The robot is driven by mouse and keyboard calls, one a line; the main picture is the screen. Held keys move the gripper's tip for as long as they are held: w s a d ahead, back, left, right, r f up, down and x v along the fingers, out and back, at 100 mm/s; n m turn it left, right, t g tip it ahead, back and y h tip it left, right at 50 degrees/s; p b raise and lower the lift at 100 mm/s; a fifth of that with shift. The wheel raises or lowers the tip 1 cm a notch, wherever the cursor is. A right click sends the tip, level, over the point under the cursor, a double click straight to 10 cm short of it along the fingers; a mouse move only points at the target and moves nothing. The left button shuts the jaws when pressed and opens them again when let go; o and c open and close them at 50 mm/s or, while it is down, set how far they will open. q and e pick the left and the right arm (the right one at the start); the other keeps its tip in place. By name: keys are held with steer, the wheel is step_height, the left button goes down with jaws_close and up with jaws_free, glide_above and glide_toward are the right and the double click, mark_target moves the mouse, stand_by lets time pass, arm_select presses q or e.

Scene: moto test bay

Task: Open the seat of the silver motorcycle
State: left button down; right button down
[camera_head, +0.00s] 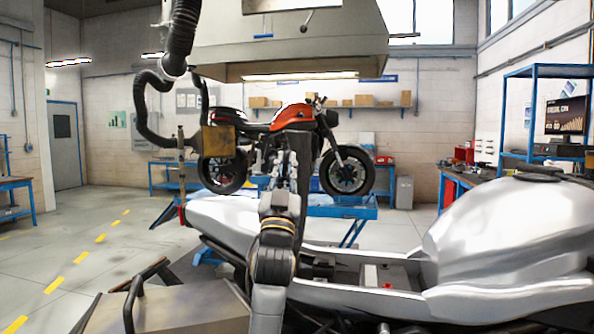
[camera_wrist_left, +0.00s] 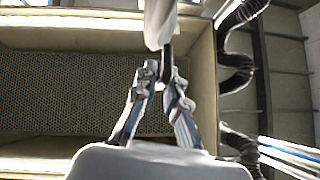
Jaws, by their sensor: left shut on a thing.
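The silver motorcycle (camera_head: 520,225) fills the right foreground, with its tank at right and its silver tail (camera_head: 225,215) at left. Between them the space under the seat (camera_head: 365,272) is exposed, with a small red part inside. A dark panel, apparently the seat (camera_head: 303,185), stands steeply upright behind my left arm. Its lower end is hidden by that arm. My left gripper (camera_head: 283,160) is raised at this panel and shut on it. In the left wrist view, the fingers (camera_wrist_left: 165,78) close on a thin dark edge below a pale grey piece. My right gripper is not in view.
A large extraction hood (camera_head: 290,45) hangs above, with a black hose (camera_head: 145,115) at left. Behind, an orange motorcycle (camera_head: 295,117) stands on a blue lift (camera_head: 345,211). A blue shelf rack (camera_head: 505,120) is at right. The floor at left is open.

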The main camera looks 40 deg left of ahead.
arm_select(q)
steer(key=shift+s+a+r, duration=0.1)
steer(key=shift+s+r, duration=0.1)
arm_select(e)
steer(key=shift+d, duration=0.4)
arm_select(q)
steer(key=c, duration=1.4)
jaws_free()
steer(key=shift+c, duration=0.2)
steer(key=shift+w, duration=0.15)
steer(key=shift+f, duration=0.1)
steer(key=shift+f, duration=0.1)
steer(key=shift+s+d+f, duration=0.25)
steer(key=shift+f, duration=0.05)
steer(key=v, duration=1.1)
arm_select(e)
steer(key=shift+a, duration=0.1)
arm_select(q)
steer(key=shift+s+r, duration=0.1)
steer(key=shift+d, duration=0.1)
